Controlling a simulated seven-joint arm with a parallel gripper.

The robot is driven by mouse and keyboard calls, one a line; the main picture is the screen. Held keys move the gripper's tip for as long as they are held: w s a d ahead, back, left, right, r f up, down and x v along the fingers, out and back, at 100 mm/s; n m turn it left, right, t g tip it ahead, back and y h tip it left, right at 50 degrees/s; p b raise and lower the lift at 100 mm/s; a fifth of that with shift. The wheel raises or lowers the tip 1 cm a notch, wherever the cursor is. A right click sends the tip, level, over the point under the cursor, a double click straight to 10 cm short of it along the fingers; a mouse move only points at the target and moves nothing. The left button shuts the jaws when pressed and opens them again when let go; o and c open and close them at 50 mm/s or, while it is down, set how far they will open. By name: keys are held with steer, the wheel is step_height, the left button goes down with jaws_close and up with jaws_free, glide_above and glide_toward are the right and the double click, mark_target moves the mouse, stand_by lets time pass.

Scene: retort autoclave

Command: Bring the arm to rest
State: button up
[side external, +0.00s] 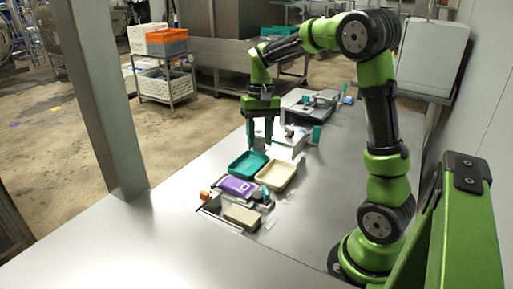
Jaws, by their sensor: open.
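My gripper (260,138) hangs from the green arm, pointing down, with its two fingers apart and nothing visible between them. In the picture its fingertips appear just above the far side of the teal tray (238,172); the exact height over the table is hard to tell. The arm is raised and bent over the steel table (310,235).
A cream tray (291,180) stands beside the teal one. In front lie a purple item (236,187), a beige block (242,217) and small parts. Grey equipment (320,100) stands behind. A metal post (98,100) rises at left. The table's front is clear.

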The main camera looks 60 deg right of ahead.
steer(key=s+a+r+n+t, duration=0.2)
steer(key=s+a+r+t, duration=0.1)
steer(key=a, duration=0.5)
steer(key=s+a+r+n+t, duration=0.2)
steer(key=s+a+t, duration=0.3)
steer(key=s+a, duration=0.3)
steer(key=shift+a+r, duration=0.25)
steer(key=shift+r, duration=0.2)
